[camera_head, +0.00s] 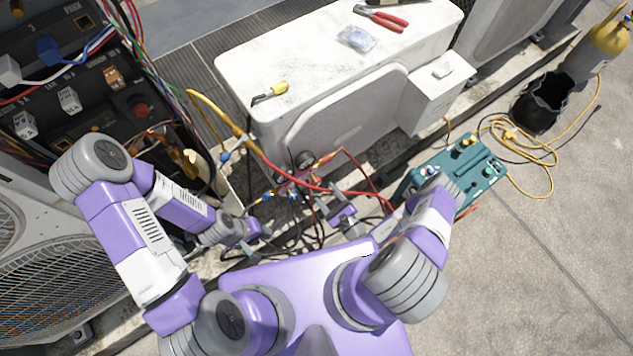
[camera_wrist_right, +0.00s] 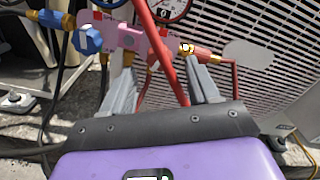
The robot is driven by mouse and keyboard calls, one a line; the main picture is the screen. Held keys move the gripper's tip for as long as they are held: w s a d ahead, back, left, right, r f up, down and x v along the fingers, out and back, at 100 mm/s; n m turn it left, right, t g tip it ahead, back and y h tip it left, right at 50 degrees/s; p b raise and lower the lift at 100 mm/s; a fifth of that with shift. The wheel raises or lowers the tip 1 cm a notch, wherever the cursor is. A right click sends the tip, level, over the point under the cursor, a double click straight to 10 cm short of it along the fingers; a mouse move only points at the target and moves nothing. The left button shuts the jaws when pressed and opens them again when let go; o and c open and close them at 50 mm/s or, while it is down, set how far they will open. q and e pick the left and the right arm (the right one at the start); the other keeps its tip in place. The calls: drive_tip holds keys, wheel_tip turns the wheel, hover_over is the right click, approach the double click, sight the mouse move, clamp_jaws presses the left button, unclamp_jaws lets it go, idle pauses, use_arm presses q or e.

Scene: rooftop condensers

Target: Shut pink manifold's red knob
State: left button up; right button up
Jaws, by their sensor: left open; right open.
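The pink manifold (camera_head: 293,181) hangs in front of the white condenser, with its gauges above it. In the right wrist view the pink manifold (camera_wrist_right: 128,37) is at upper left, with a blue knob (camera_wrist_right: 88,40) on its left and a red-and-brass fitting (camera_wrist_right: 198,52) on its right. I cannot clearly make out the red knob; a red hose (camera_wrist_right: 167,58) crosses the manifold's right part. My right gripper (camera_wrist_right: 163,78) is open just short of the manifold, with the hose showing between its fingers. My left gripper (camera_head: 258,230) is open, lower left of the manifold.
The condenser (camera_head: 290,60) stands behind, with pliers (camera_head: 380,18) on top. A teal pump (camera_head: 455,165) is at right, near a black bucket (camera_head: 541,102) and yellow hose. An open electrical panel (camera_head: 90,90) is at left. Hoses and cables crowd the manifold.

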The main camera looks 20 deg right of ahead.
sight(318, 184)
drive_tip(key=b+x, duration=0.1)
drive_tip(key=x, duration=0.5)
drive_tip(key=shift+a+b, duration=0.15)
drive_tip(key=shift+b, duration=0.15)
drive_tip(key=shift+c, duration=0.2)
drive_tip(key=c, duration=1)
